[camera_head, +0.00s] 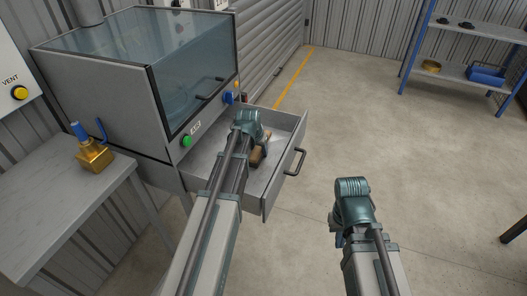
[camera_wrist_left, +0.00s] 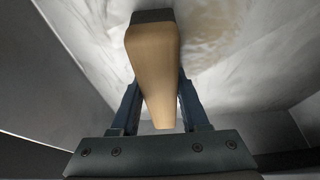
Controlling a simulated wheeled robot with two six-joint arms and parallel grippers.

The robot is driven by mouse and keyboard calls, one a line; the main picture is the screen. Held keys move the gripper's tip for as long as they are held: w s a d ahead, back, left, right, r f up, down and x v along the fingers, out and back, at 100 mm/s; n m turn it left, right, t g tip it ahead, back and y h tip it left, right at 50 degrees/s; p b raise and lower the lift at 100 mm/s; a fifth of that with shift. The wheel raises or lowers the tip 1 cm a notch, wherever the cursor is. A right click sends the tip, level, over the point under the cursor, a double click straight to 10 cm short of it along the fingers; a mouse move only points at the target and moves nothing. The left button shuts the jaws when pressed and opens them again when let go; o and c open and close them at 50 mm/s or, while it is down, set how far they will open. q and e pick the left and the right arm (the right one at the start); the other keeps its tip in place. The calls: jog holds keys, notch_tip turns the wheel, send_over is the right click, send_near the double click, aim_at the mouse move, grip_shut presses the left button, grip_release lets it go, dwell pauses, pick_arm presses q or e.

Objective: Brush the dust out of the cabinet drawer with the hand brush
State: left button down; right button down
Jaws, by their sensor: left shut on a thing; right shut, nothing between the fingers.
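The cabinet drawer (camera_head: 284,130) is pulled out below the glass-fronted cabinet, with its dark handle at the front. My left gripper (camera_head: 258,150) is inside the drawer's outline, shut on the wooden hand brush (camera_head: 262,157). In the left wrist view the brush (camera_wrist_left: 152,60) lies between the two fingers, its dark end pointing away from them. Pale tan dust (camera_wrist_left: 205,45) shows on the drawer floor beside that end. I cannot tell whether the bristles touch the floor. My right gripper (camera_head: 338,238) is shut and empty over the open floor, right of the drawer.
The cabinet (camera_head: 100,95) rises directly behind the drawer. A grey table (camera_head: 60,205) with a brass valve (camera_head: 94,153) stands at the left. Blue-framed shelves (camera_head: 450,75) stand at the far right. The concrete floor right of the drawer is clear.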

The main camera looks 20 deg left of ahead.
pick_arm(q)
jog(key=shift+a, duration=0.85)
jog(key=shift+w+a, duration=0.1)
jog(key=shift+a, duration=1.6)
jog(key=shift+s, duration=0.7)
jog(key=shift+d, duration=0.15)
jog(key=shift+d, duration=1.6)
